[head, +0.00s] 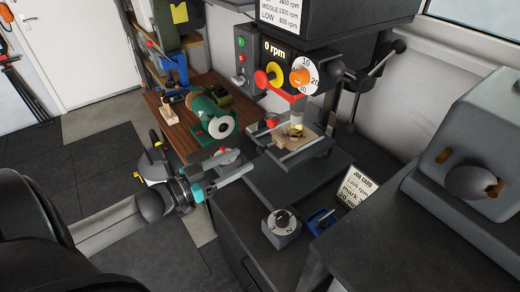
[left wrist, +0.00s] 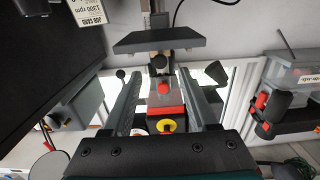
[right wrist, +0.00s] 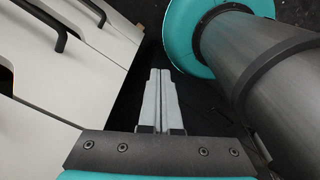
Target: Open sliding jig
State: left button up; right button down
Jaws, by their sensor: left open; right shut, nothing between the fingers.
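What looks like the jig (head: 309,149) sits on the drill press table under the chuck, with a pale wooden piece (head: 288,138) on it. A small red knob (head: 272,122) shows at its left side. My left gripper (head: 240,163) is open and empty, left of the jig and apart from it. In the left wrist view its spread fingers (left wrist: 162,80) frame a red round knob (left wrist: 163,88) farther off; I cannot tell if it is the same knob. My right gripper (right wrist: 160,72) is shut and empty, away from the bench and seen only in the right wrist view.
The drill press's control panel (head: 277,50) reads 0 rpm. A green bench grinder (head: 212,115) stands on the wooden bench left of the jig. White drawers (right wrist: 65,75) are beside my right gripper.

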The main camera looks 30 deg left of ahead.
aim_at(258, 152)
pick_arm(q)
jog(key=shift+x, duration=3.65)
grip_shut()
jog(key=shift+s, duration=0.1)
